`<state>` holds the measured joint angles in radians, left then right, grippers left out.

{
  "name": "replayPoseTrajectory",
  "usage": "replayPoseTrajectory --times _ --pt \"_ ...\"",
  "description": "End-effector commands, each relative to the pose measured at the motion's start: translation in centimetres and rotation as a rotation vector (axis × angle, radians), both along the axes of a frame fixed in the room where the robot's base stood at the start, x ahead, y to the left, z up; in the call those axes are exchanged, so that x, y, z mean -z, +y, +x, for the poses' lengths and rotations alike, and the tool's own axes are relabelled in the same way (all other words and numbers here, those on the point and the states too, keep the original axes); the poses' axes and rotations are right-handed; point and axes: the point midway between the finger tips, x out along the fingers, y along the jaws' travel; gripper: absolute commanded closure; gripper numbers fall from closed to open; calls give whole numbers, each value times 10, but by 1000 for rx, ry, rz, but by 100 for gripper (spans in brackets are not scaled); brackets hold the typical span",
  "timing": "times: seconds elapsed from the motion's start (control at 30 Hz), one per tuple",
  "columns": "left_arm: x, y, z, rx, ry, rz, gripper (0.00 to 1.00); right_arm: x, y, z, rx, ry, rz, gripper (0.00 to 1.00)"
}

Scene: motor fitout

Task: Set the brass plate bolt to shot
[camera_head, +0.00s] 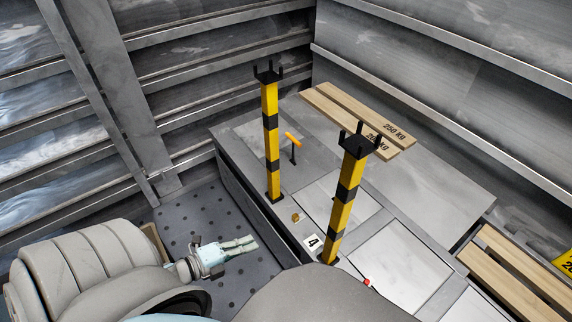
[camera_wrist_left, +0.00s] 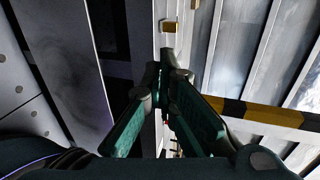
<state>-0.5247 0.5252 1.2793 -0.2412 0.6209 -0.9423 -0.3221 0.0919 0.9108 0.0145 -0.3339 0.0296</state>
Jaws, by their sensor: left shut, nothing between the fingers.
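The brass plate bolt (camera_head: 296,217) is a small brass-coloured piece on the grey bench top, near its front edge, between the two striped posts. A brass piece (camera_wrist_left: 169,27), apparently the same bolt, shows at the top of the left wrist view, beyond the fingertips. Its exact bolt position is too small to tell. My left gripper (camera_head: 251,243) is to the left of the bolt in the head view, apart from it, over the dark perforated floor. Its fingers (camera_wrist_left: 166,62) are shut and empty in the left wrist view. My right gripper is not in view.
Two yellow-and-black posts (camera_head: 270,140) (camera_head: 345,200) stand on the bench (camera_head: 385,265) around the bolt. An orange-handled lever (camera_head: 293,139) stands behind. Wooden planks (camera_head: 350,110) lie at the back.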

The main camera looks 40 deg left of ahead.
Motion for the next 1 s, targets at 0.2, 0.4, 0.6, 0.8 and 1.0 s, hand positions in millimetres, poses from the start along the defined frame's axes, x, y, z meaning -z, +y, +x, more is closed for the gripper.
replayPoseTrajectory --times 0.2,0.4,0.6,0.8,1.0 --pt "-6 -1 0 6 -6 5 100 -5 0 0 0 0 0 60" --pt "-2 -3 7 4 -6 1 100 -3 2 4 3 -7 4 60" --pt "10 -11 38 2 -7 2 100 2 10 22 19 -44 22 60" --pt "23 -23 79 0 -7 1 100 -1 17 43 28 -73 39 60" --pt "26 -34 113 1 -5 2 100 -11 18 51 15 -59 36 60"
